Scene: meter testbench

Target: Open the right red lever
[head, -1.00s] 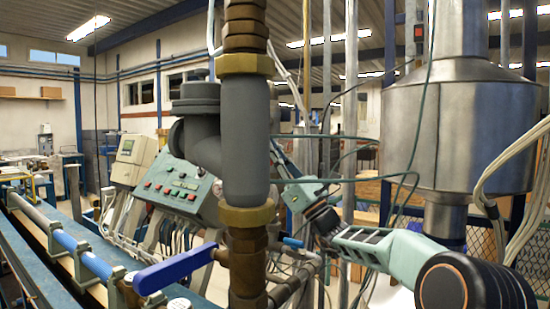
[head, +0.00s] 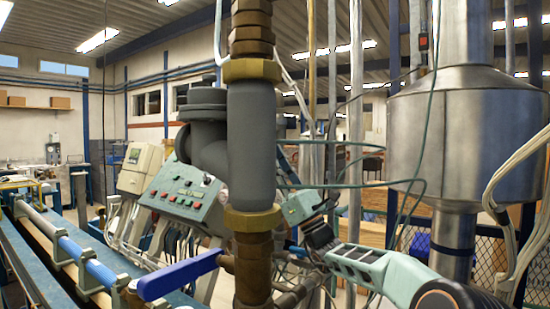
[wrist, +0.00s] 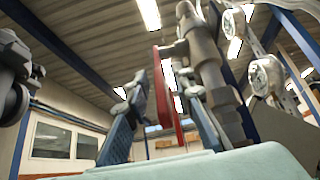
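A red lever (wrist: 163,92) shows in the wrist view as a long, narrow upright bar beside a grey valve and pipe (wrist: 208,75). My gripper (wrist: 161,92) is open, with one dark blue finger to the left of the lever and one to the right. I cannot tell whether either finger touches the lever. In the head view my arm reaches in from the lower right, and its gripper end is hidden behind the thick grey and brass pipe (head: 254,145). No red lever shows in the head view.
A blue lever handle (head: 180,275) sticks out left of the front pipe. A sloped control panel (head: 185,195) stands behind it. A large steel cylinder (head: 470,135) and hanging cables are at the right. Round gauges (wrist: 265,75) are at the right in the wrist view.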

